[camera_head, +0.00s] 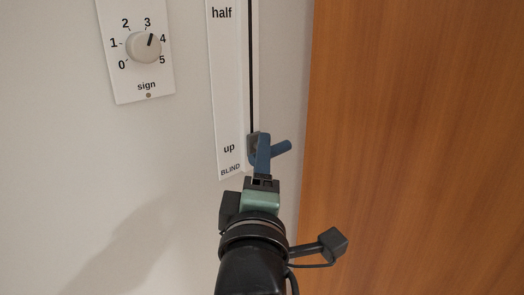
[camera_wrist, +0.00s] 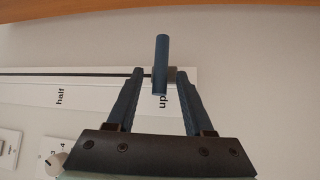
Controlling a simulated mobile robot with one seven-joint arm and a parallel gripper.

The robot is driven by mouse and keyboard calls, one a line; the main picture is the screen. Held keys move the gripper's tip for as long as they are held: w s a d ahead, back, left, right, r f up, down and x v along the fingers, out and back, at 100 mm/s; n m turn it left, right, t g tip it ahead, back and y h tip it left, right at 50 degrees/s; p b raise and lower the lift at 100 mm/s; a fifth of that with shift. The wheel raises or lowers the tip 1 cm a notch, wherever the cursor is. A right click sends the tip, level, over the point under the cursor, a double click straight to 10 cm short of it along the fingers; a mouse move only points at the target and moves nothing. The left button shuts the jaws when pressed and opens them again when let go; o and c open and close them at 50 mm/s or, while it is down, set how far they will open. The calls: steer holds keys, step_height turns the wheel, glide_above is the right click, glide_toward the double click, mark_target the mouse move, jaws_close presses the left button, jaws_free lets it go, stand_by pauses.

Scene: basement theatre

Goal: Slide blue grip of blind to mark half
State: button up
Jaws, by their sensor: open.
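The blind's blue grip (camera_head: 281,149) is a short round bar at the "up" mark (camera_head: 229,148), low on the slider's dark slot (camera_head: 251,70). It also shows in the wrist view (camera_wrist: 162,50), crossing between the fingers. The "half" mark (camera_head: 222,13) is on the white blind label, far above the grip; in the wrist view it lies to the left (camera_wrist: 60,97). My gripper (camera_head: 262,145) is at the grip from below, its dark blue fingers (camera_wrist: 160,73) open on either side of the bar. A gap shows on both sides in the wrist view. In the head view a finger partly hides the grip.
A white "sign" dial (camera_head: 143,47) is on the wall left of the blind label. A brown wooden panel (camera_head: 420,150) stands to the right. The wall along the slot above the grip looks clear.

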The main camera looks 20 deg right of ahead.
steer(key=shift+x, duration=0.8)
steer(key=shift+c, duration=0.4)
jaws_close()
steer(key=shift+r, duration=0.1)
stand_by(0.5)
